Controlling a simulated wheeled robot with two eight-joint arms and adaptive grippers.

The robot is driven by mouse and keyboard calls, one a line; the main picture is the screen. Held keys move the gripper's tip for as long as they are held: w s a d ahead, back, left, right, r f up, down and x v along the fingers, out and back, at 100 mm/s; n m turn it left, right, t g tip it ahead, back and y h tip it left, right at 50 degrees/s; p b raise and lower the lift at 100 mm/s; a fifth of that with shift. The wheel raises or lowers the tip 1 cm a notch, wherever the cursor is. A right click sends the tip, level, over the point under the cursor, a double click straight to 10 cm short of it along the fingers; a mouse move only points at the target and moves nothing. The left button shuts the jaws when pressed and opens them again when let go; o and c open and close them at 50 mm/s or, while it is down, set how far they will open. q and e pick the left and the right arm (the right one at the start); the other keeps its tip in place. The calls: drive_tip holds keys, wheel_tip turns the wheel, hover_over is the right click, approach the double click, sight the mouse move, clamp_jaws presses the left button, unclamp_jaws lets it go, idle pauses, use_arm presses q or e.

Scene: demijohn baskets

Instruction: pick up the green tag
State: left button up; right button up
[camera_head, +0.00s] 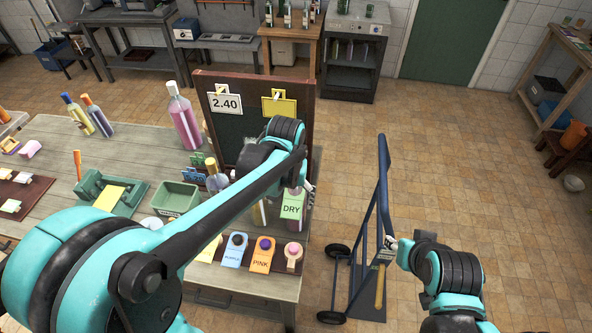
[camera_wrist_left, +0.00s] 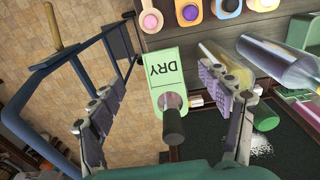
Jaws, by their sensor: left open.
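The green tag (camera_head: 292,208), lettered DRY, shows at the table's right front edge, just below my left gripper (camera_head: 303,187) in the head view. In the left wrist view, the green tag (camera_wrist_left: 163,72) lies between and beyond the spread fingers of my left gripper (camera_wrist_left: 160,112). The fingers are open and apart from the tag. A dark-capped bottle top (camera_wrist_left: 173,125) overlaps the tag's holed end; I cannot tell whether the tag hangs around its neck. My right gripper (camera_head: 388,248) is beside the hand truck, small and unclear.
A blue hand truck (camera_head: 383,190) stands on the floor right of the table. Blue, orange and pink tags (camera_head: 262,256) lie along the table's front edge. A clear bottle (camera_wrist_left: 275,60) is close to the left gripper. A chalkboard (camera_head: 262,110) stands behind.

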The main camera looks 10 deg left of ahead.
sight(291, 215)
use_arm(q)
drive_tip(key=shift+w+d+r+p, duration=0.3)
drive_tip(key=shift+w+r+p, duration=0.15)
drive_tip(key=shift+w, duration=0.2)
drive_tip(key=shift+s+a+f+b, duration=0.1)
drive_tip(key=shift+s+f+b, duration=0.05)
drive_tip(key=shift+f, duration=1.15)
drive_tip(key=shift+s+a+f+b, duration=0.1)
drive_tip(key=shift+f+b, duration=0.05)
drive_tip(key=shift+f, duration=1.1)
drive_tip(key=shift+s+a+f+b, duration=0.1)
drive_tip(key=shift+s+f+b, duration=0.05)
drive_tip(key=shift+f, duration=1.15)
drive_tip(key=shift+f+b, duration=0.25)
drive_tip(key=shift+b, duration=0.1)
drive_tip(key=c, duration=0.8)
